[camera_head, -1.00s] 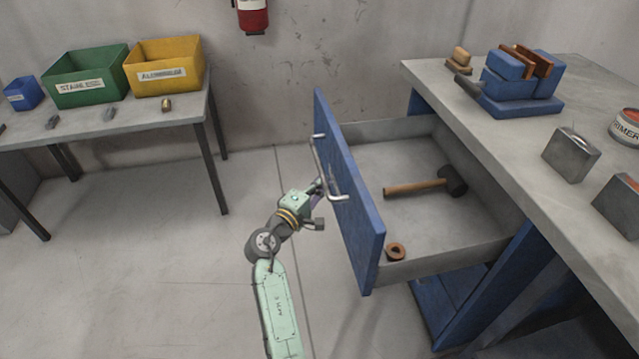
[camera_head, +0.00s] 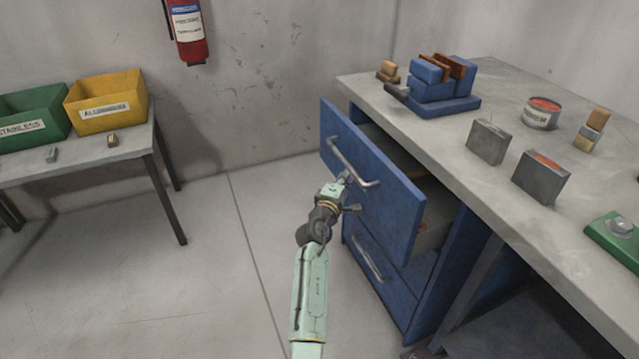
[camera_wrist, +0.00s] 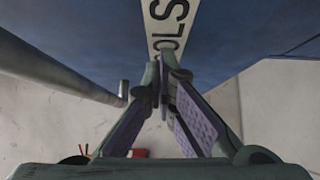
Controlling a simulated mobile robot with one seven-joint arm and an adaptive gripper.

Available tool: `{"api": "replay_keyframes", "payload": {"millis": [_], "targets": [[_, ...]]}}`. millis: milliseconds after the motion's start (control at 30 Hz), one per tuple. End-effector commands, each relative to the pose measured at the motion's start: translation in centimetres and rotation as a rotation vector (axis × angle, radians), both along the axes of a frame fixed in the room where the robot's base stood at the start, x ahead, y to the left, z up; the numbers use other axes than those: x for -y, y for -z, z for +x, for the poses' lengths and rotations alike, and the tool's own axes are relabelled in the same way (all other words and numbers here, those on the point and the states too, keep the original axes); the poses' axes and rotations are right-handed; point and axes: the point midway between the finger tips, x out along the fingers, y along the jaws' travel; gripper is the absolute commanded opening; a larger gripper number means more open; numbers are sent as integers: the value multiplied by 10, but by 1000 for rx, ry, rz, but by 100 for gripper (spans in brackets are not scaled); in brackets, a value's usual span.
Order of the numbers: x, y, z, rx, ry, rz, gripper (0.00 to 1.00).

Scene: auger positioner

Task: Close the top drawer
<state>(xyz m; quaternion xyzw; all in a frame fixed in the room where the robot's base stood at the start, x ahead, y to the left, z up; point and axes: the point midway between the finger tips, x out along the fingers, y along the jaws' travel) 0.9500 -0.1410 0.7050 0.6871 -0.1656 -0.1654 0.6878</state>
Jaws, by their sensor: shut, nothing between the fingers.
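The top drawer (camera_head: 400,195) has a blue front with a silver bar handle (camera_head: 352,165) and stands partly open from the workbench. Its inside is mostly hidden behind the front. My gripper (camera_head: 346,178) is at the drawer front, just by the handle. In the wrist view my gripper (camera_wrist: 163,85) has its fingertips together with nothing between them, close to the blue front and a white label (camera_wrist: 170,25) with black letters. The handle (camera_wrist: 60,70) passes on the left there. I cannot tell if the fingertips touch the front.
A closed lower drawer (camera_head: 372,265) is below. The workbench top (camera_head: 450,140) holds a blue block tool, grey boxes and a can (camera_head: 541,113). A side table (camera_head: 110,150) with green and yellow bins stands left. The floor between is clear.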

Motion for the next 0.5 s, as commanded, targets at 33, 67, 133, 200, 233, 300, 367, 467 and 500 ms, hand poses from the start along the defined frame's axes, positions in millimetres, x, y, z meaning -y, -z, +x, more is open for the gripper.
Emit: {"api": "replay_keyframes", "payload": {"millis": [33,67,133,200,233,300,367,467,500], "targets": [[19,-2,4,0,9,3,0],[26,-2,6,0,8,1,0],[43,-2,12,0,7,2,0],[59,-1,17,0,8,1,0],[65,-2,19,1,7,2,0],[79,-1,24,0,5,2,0],[89,-1,27,0,5,0,0],[103,-1,32,0,4,2,0],[108,-1,34,1,3,2,0]]}}
